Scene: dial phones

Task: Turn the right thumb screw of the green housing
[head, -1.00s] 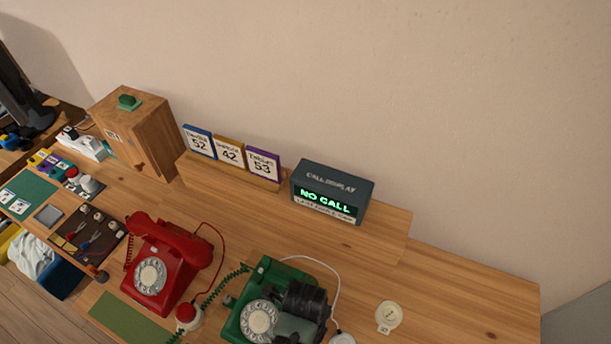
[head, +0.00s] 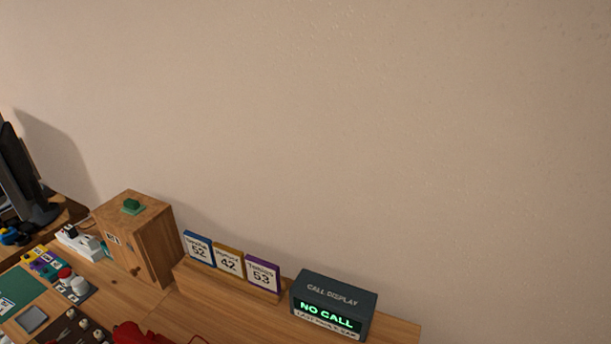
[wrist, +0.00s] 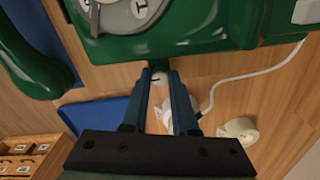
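The green housing (wrist: 180,38) fills the top of the wrist view, with part of its grey dial (wrist: 120,14) showing. My gripper (wrist: 161,76) is open, its two blue fingers pointing at the near edge of the housing. A small round white piece (wrist: 158,78) shows between the fingertips, just below a green stub on that edge; I cannot tell whether it is a thumb screw or whether the fingers touch it. No right thumb screw can be made out for certain. The green housing is out of the head view.
A white cable (wrist: 245,78) runs right of the fingers, near a white round piece (wrist: 238,128). A green curved part (wrist: 35,70) and a blue tray (wrist: 95,115) lie left. The call display (head: 333,305) reads NO CALL behind the red phone (head: 132,335).

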